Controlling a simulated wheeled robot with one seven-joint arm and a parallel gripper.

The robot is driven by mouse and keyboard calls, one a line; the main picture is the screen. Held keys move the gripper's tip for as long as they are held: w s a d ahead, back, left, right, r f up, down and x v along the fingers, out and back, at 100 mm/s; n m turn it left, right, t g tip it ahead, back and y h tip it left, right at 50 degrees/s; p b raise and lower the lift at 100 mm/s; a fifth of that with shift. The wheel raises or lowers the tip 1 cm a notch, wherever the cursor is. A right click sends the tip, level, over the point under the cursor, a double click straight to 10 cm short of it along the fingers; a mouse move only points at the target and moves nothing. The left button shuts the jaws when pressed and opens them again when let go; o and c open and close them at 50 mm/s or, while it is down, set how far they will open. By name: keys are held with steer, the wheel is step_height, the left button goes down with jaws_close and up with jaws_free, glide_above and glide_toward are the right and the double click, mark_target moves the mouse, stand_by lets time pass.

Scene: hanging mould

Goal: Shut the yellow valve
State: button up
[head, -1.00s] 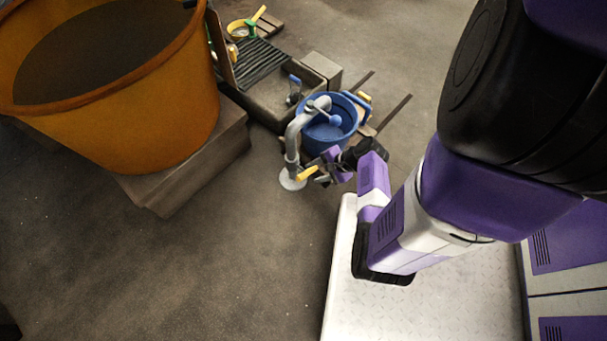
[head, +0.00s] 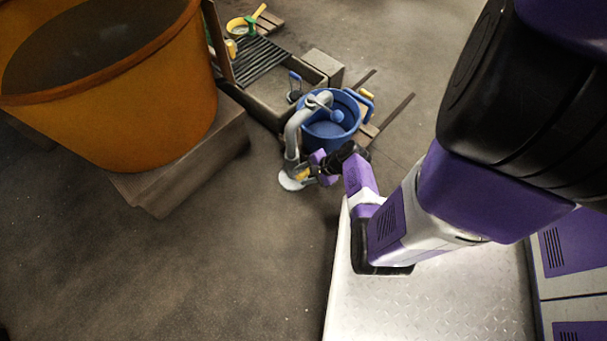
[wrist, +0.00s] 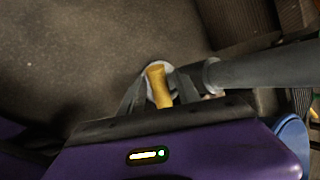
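The yellow valve handle (head: 302,174) sits low on a grey standpipe (head: 291,140) that rises from a round white base on the floor and bends over a blue bucket. My gripper (head: 312,174) is at the handle and partly hides it in the head view. In the wrist view the yellow handle (wrist: 159,86) lies between the two dark fingers of my gripper (wrist: 160,88). The fingers are apart, with a narrow gap seen on each side of the handle. The grey pipe (wrist: 262,70) runs off to the right there.
The blue bucket (head: 325,134) stands under the pipe's spout, close beyond my gripper. A stone trough with a grate (head: 262,95) is behind it. A large orange tub (head: 150,125) stands on a block (head: 185,168) at left. The floor in front is clear.

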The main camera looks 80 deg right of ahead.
jaws_close()
steer(key=shift+w+a+n+g+h+p, duration=0.25)
steer(key=shift+g+h+p, duration=0.2)
steer(key=shift+p, duration=0.25)
steer(key=shift+s+d+f+n+g+h+p, duration=0.1)
steer(key=shift+f+n+g+h+p, duration=0.2)
steer(key=shift+h, duration=0.3)
steer(key=shift+f+n+g+h+p, duration=0.15)
steer(key=shift+g+h+p, duration=0.2)
steer(key=shift+h, duration=0.2)
steer(key=shift+o, duration=1.1)
jaws_free()
